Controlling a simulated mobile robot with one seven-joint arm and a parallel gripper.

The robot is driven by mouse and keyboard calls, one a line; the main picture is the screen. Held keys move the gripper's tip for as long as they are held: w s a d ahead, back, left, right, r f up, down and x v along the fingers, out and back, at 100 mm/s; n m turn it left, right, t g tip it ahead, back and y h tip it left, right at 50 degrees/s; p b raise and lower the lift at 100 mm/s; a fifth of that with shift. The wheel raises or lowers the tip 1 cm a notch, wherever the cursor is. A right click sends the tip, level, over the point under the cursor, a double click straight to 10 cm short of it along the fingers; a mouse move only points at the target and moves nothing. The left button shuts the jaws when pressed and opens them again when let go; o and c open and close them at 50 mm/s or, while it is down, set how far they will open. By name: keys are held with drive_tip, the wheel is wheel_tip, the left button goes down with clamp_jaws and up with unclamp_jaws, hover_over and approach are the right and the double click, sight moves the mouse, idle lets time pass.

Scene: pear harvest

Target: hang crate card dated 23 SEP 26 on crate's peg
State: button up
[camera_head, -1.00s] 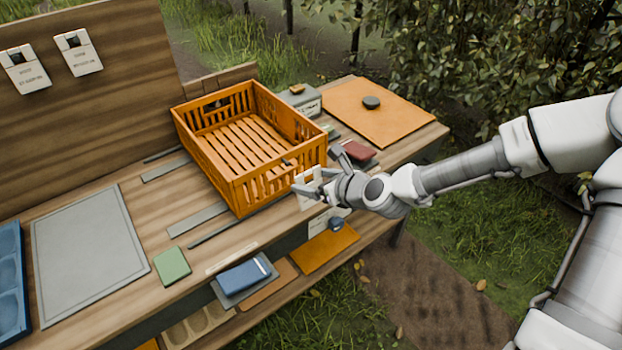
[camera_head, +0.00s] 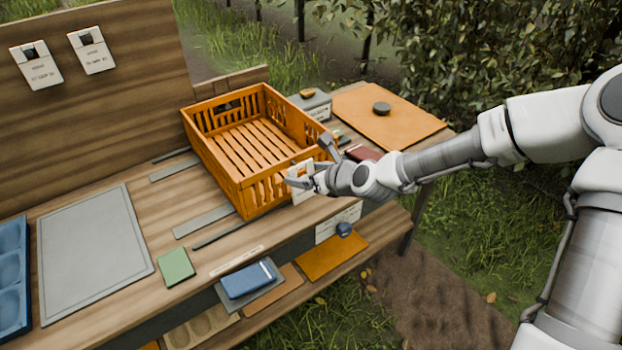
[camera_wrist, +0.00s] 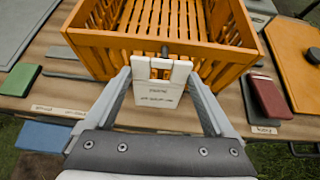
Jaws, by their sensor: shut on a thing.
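The orange slatted crate (camera_head: 222,160) stands on the wooden bench and is empty. A white card (camera_wrist: 158,88) with a notch at its top is between the fingers of my gripper (camera_wrist: 160,72), which is shut on it. The card's print is too small to read. A dark peg (camera_wrist: 164,52) on the crate's near end shows at the card's top notch; I cannot tell whether the card touches it. In the head view my gripper (camera_head: 302,176) is at the crate's near right corner, partly covering the card. Two similar cards (camera_head: 36,66) (camera_head: 91,50) hang on the back board.
A grey mat (camera_head: 95,255), a green block (camera_head: 175,266) and a blue tray (camera_head: 10,270) lie on the left. A dark red block (camera_head: 362,153) and an orange board (camera_head: 390,112) lie right of the crate. A lower shelf holds a blue book (camera_head: 247,280).

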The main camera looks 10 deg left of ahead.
sight(302, 167)
drive_tip(key=shift+w+a+f+b, duration=0.15)
drive_tip(key=shift+w+a+b, duration=0.1)
drive_tip(key=shift+w+a, duration=0.4)
drive_tip(key=shift+w+a+f+b, duration=0.1)
drive_tip(key=shift+w+a+b, duration=0.15)
drive_tip(key=shift+w+a, duration=0.35)
drive_tip(key=shift+a, duration=0.1)
drive_tip(key=shift+s, duration=0.1)
drive_tip(key=o, duration=1.2)
drive_tip(key=shift+c, duration=0.2)
